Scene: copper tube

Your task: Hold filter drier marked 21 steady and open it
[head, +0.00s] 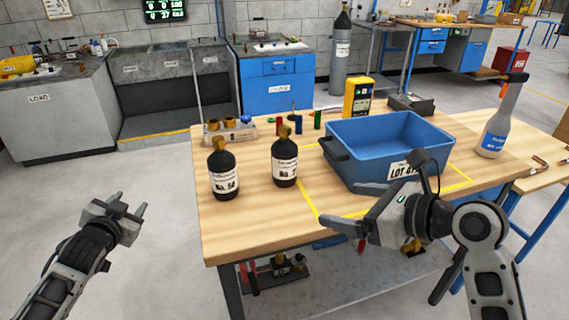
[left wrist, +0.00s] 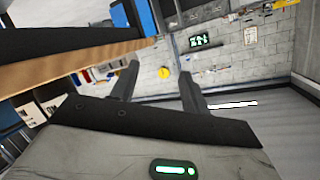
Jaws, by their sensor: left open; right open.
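Two black filter driers with brass-coloured caps stand upright on the wooden workbench (head: 255,230). The left drier (head: 223,170) has a white label that seems to read 58, though the print is small. The right drier (head: 285,160) has a white label whose number I cannot read. Both caps are on. My left gripper (head: 130,204) is open and empty, left of the bench and apart from both driers. In the left wrist view its open fingers (left wrist: 159,72) have nothing between them. My right gripper (head: 350,224) is open and empty near the bench's front edge, right of the driers.
A blue bin (head: 372,150) marked LOT stands inside yellow tape lines, right of the driers. Behind are a holder with brass fittings (head: 229,131), small coloured pieces and a yellow meter (head: 357,97). The bench's front left is clear.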

